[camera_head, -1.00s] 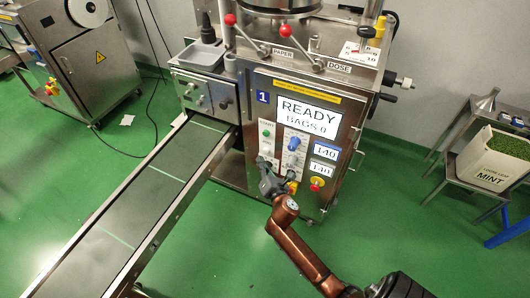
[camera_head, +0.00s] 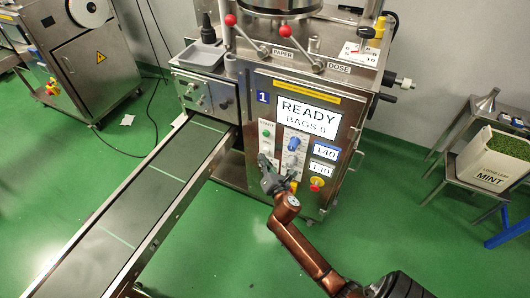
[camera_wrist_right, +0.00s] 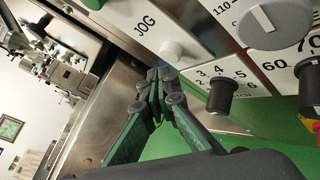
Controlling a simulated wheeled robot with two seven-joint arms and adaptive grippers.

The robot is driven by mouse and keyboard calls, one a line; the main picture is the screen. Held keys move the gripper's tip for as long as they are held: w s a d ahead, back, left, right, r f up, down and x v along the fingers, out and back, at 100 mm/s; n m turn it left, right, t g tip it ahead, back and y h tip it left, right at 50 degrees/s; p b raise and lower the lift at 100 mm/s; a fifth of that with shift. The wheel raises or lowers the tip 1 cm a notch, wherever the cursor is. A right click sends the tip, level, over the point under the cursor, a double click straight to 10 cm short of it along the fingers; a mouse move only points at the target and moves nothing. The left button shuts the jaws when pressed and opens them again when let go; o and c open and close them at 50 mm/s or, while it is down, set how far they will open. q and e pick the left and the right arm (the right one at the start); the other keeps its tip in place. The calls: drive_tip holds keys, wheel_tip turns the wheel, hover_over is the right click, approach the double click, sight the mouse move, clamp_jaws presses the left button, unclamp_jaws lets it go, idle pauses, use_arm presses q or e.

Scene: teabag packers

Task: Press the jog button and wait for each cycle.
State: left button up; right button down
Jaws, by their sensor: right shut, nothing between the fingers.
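The jog button is a white round button (camera_wrist_right: 172,50) beside the label JOG on the white control panel in the right wrist view. My right gripper (camera_wrist_right: 160,73) is shut and empty, its fingertips just short of the panel and close to the jog button, with a small gap showing. In the head view my right gripper (camera_head: 263,160) is at the left edge of the control panel, and it hides the jog button there. The machine's display (camera_head: 307,113) reads READY and BAGS 0. My left gripper is not in view.
A black knob (camera_wrist_right: 222,95) and a large grey knob (camera_wrist_right: 268,22) stick out near the fingers. The panel also has a green button (camera_head: 266,134) and a red stop button (camera_head: 317,183). A conveyor (camera_head: 150,205) runs to the left. A mint bin (camera_head: 490,160) stands right.

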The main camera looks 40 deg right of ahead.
idle(0.7)
drive_tip(key=shift+w+d, duration=0.2)
drive_tip(key=shift+d, duration=0.2)
